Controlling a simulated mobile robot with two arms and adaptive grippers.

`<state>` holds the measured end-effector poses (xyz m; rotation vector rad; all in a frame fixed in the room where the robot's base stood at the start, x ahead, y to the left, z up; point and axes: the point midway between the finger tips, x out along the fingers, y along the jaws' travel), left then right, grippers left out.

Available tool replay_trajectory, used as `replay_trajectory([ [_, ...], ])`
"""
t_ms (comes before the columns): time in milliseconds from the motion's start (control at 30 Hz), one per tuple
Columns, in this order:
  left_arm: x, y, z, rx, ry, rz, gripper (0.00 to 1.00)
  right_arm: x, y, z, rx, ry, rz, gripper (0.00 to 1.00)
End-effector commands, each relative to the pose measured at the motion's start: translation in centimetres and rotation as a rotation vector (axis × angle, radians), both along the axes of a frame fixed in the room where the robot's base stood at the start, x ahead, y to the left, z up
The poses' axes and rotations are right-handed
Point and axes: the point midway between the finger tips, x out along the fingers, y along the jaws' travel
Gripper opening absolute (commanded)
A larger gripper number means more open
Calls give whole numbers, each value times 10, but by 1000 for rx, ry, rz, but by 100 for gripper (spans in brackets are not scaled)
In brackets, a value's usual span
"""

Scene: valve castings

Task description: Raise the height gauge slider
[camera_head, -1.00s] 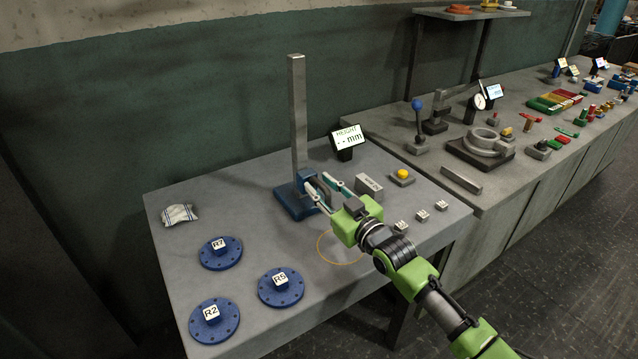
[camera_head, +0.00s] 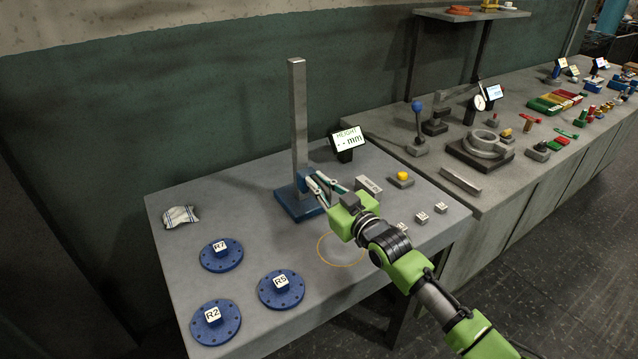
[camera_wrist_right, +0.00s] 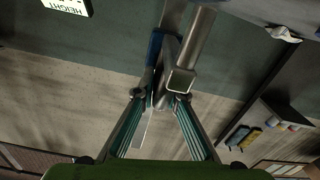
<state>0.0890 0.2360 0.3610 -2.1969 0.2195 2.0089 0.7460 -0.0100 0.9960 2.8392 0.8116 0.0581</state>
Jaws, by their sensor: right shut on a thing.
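The height gauge has a tall grey column (camera_head: 298,115) on a blue base (camera_head: 290,205) on the near table. Its blue slider (camera_head: 303,180) sits low on the column, close above the base. My right gripper (camera_head: 313,182) reaches it from the right front and is shut on the slider. In the wrist view, the right gripper's fingertips (camera_wrist_right: 160,96) close on a grey part of the slider, with its blue part (camera_wrist_right: 155,47) beyond. The fingers partly hide the slider. The height display (camera_head: 347,140) behind shows dashes and "mm". My left gripper is not in view.
Several blue flanges (camera_head: 221,255) lie at the table's front left, beside a cloth (camera_head: 180,216). A grey block (camera_head: 368,186), a yellow button (camera_head: 402,176) and small grey blocks (camera_head: 421,218) stand right of the gauge. A bench with fixtures adjoins at right. Space above the slider is clear.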

Motion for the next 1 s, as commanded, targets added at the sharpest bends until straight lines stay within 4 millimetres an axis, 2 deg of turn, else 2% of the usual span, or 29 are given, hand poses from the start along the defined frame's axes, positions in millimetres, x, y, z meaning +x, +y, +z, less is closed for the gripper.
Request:
replay_trajectory([
  [33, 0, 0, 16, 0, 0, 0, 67, 2, -1, 30, 4, -21, -2, 0],
  [300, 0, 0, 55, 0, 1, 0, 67, 3, -2, 90, 6, -27, -2, 0],
  [500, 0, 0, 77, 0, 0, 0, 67, 3, -2, 127, 8, -29, -2, 0],
  [667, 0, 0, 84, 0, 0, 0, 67, 3, -2, 137, 8, -28, -3, 0],
  [1000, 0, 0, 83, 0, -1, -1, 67, 3, -2, 136, 8, -26, -3, 0],
])
